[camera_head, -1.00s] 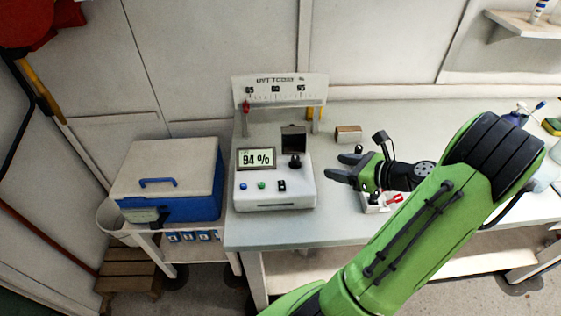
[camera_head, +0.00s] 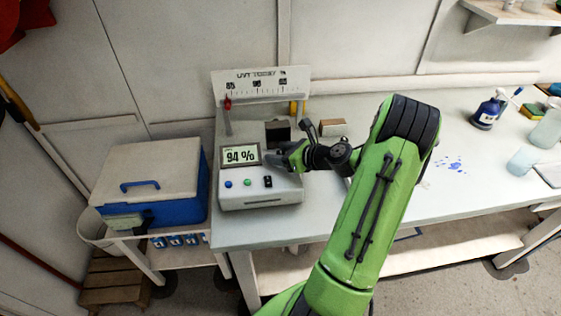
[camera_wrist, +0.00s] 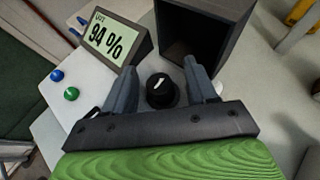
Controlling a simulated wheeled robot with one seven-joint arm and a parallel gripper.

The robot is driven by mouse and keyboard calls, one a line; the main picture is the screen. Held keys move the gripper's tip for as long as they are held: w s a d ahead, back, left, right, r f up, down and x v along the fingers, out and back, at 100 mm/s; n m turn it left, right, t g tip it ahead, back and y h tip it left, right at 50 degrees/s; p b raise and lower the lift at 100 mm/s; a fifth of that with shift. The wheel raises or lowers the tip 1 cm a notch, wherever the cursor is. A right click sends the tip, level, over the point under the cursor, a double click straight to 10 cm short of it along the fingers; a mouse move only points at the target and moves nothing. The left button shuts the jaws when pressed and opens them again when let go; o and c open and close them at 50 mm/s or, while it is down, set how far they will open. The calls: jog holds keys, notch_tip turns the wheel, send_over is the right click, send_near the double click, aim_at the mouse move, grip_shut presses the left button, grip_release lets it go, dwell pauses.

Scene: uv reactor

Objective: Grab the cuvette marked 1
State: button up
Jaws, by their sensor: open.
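I cannot make out a cuvette marked 1 in either view. The UV meter (camera_head: 240,196) is a white box on the bench, with a display (camera_head: 239,155) reading 94 %, a blue and a green button, and a black switch. My gripper (camera_head: 270,158) is over the right part of the meter. In the wrist view my gripper (camera_wrist: 160,75) is open and empty, its two grey fingers on either side of the black knob (camera_wrist: 161,90). The dark open-fronted chamber (camera_wrist: 203,35) lies just beyond the fingertips. Its inside is dark, and no cuvette shows there.
A blue cooler (camera_head: 155,185) with a pale lid stands on a side cart at the left. A scale board (camera_head: 262,85) rises behind the meter. A small brown block (camera_head: 332,127) lies behind my arm. Bottles and a beaker (camera_head: 522,161) stand at the right.

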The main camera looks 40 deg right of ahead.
jog(key=shift+s, duration=0.1)
jog(key=shift+c, duration=0.5)
jog(key=c, duration=1)
jog(key=shift+o, duration=0.2)
jog(key=shift+r, duration=0.15)
